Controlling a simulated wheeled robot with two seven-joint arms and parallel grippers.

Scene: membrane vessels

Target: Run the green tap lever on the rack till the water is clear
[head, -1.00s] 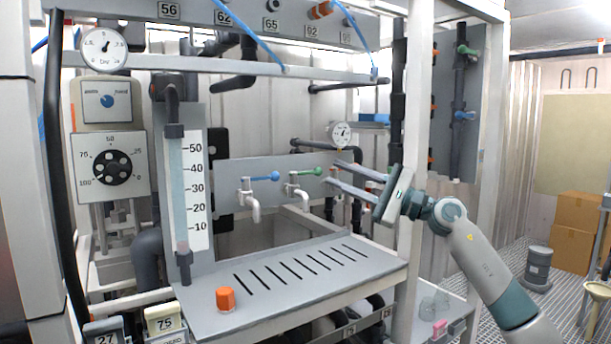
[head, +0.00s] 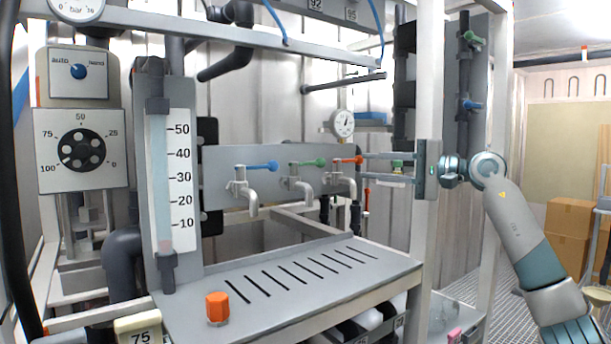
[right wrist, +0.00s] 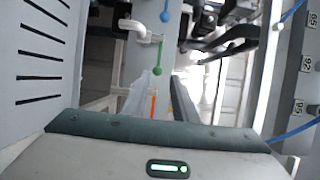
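The green tap lever (head: 313,163) sits on the middle of three white taps on a grey panel and points right. It also shows in the right wrist view (right wrist: 157,70), just beyond the fingertips. My right gripper (head: 364,167) is open, its two fingers pointing left, with the tips close to the red-levered tap and right of the green lever. The fingers also show apart in the right wrist view (right wrist: 160,88). No finger visibly touches the green lever. No water shows at the spouts. My left gripper is not in view.
A blue lever (head: 262,166) is left of the green one and a red lever (head: 350,160) right of it. A slotted grey shelf (head: 300,290) below holds an orange-capped item (head: 217,307). A white rack post (head: 425,235) stands beside my right gripper.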

